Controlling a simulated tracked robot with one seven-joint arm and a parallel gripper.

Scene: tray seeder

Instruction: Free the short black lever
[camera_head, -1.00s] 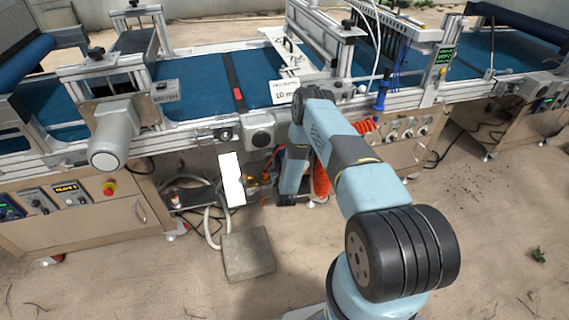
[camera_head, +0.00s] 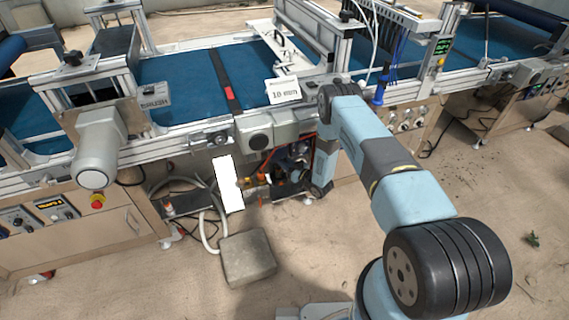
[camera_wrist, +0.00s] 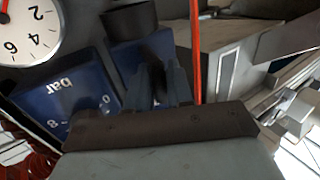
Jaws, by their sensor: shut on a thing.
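My gripper (camera_wrist: 160,85) points at a blue pneumatic unit (camera_wrist: 75,95) in the wrist view. Its dark fingers are shut on a small dark piece, which I take to be the short black lever; the fingers hide most of it. A black round knob (camera_wrist: 130,20) stands just beyond the fingertips. A white pressure gauge (camera_wrist: 28,28) is at the upper left. In the head view my gripper is hard to make out, low beside the machine's underside, where orange and brass fittings (camera_head: 262,180) show.
A red tube (camera_wrist: 196,50) runs close to the right of the fingers. A grey metal block (camera_wrist: 235,60) stands further right. Sandy floor in front is open.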

